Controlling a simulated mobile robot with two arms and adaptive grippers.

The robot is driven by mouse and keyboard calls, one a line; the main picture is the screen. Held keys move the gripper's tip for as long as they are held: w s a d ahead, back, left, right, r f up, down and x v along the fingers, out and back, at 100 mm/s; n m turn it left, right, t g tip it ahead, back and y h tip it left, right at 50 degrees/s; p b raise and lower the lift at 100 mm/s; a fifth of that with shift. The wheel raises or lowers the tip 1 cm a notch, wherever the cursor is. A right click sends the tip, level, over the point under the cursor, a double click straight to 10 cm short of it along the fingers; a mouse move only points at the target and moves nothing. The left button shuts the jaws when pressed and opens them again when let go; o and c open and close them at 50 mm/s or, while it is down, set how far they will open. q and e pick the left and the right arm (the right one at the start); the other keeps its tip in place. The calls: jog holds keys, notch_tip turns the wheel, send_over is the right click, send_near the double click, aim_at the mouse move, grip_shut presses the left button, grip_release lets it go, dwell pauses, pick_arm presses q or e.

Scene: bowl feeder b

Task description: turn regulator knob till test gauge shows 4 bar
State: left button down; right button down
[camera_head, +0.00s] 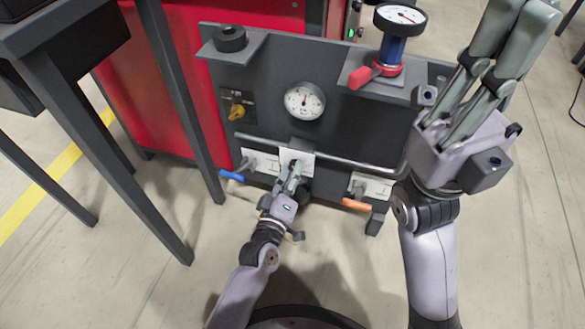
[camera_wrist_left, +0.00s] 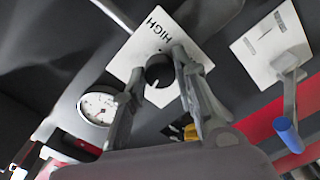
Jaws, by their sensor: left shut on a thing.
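The regulator knob (camera_wrist_left: 158,69) is a black round knob in front of a white plate marked HIGH (camera_wrist_left: 148,38). My left gripper (camera_wrist_left: 168,78) is shut on it, one finger on each side. In the head view my left gripper (camera_head: 293,176) covers most of the knob at the lower middle of the panel. A white round gauge (camera_head: 304,101) sits mid-panel; another gauge (camera_head: 400,17) tops a blue body with a red base. Which is the test gauge is not marked, and both readings are too small to tell. My right gripper (camera_head: 515,25) is raised at the right, apart from the panel; its opening is unclear.
A blue-handled lever (camera_head: 232,176) is left of the knob, an orange-handled lever (camera_head: 357,204) right. A yellow knob (camera_head: 237,111) is at the panel's left. A pipe (camera_head: 340,162) crosses above the levers. A dark table (camera_head: 60,45) stands at left.

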pick_arm(q)
jog(key=shift+n, duration=0.6)
jog(key=c, duration=1.3)
grip_release()
jog(key=v, duration=1.2)
